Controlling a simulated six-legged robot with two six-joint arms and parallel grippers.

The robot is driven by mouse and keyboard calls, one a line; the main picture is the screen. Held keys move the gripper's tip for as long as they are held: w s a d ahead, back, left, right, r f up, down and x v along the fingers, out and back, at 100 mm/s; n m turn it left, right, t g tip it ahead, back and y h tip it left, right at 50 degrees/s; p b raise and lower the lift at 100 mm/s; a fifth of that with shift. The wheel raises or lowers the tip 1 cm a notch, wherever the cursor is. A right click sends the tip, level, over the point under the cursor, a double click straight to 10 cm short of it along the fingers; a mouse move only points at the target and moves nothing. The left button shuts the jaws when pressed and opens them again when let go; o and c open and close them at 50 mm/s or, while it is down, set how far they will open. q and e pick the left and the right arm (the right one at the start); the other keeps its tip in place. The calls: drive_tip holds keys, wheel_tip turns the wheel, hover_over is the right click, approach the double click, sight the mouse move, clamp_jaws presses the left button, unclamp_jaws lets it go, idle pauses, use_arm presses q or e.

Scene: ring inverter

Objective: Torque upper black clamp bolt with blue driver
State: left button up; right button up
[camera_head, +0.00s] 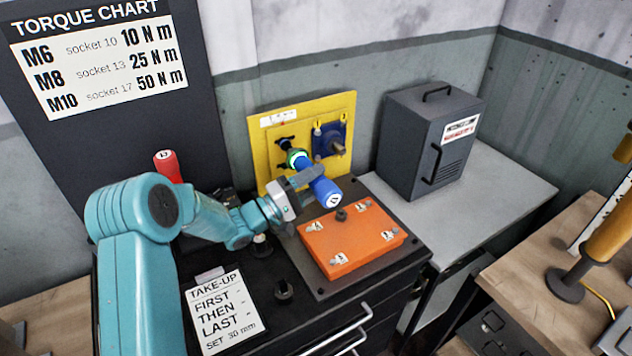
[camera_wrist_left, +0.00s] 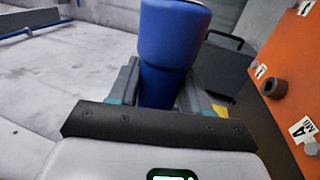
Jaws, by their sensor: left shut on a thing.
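A yellow panel (camera_head: 345,103) stands upright on the black bench. A black clamp (camera_head: 287,142) shows on its left part; any lower clamp is hidden behind my arm and the driver. My left gripper (camera_head: 307,187) is shut around the blue driver (camera_head: 325,192). The driver's butt end faces the camera, and its far end points at the panel, just below and right of the black clamp. I cannot tell whether its tip touches a bolt. In the left wrist view the blue driver (camera_wrist_left: 170,50) stands between the fingers. My right gripper is out of view.
An orange block (camera_head: 345,235) with tags lies on a dark plate before the panel. A blue block with a shaft (camera_head: 337,147) sits right of the driver. A red-capped handle (camera_head: 167,163) stands behind my arm. A grey cabinet (camera_head: 425,140) stands right.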

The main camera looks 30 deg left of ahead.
sight(324, 191)
use_arm(q)
drive_tip(key=shift+w+a+r, duration=0.2)
drive_tip(key=shift+w+a, duration=0.1)
drive_tip(key=shift+a, duration=0.25)
idle(1.7)
drive_tip(key=shift+s+d+f, duration=0.1)
drive_tip(key=shift+s+d, duration=0.3)
drive_tip(key=shift+d, duration=0.35)
drive_tip(key=shift+s+d, duration=0.45)
drive_tip(key=shift+d, duration=0.3)
drive_tip(key=shift+s+d, duration=0.45)
drive_tip(key=shift+d, duration=0.3)
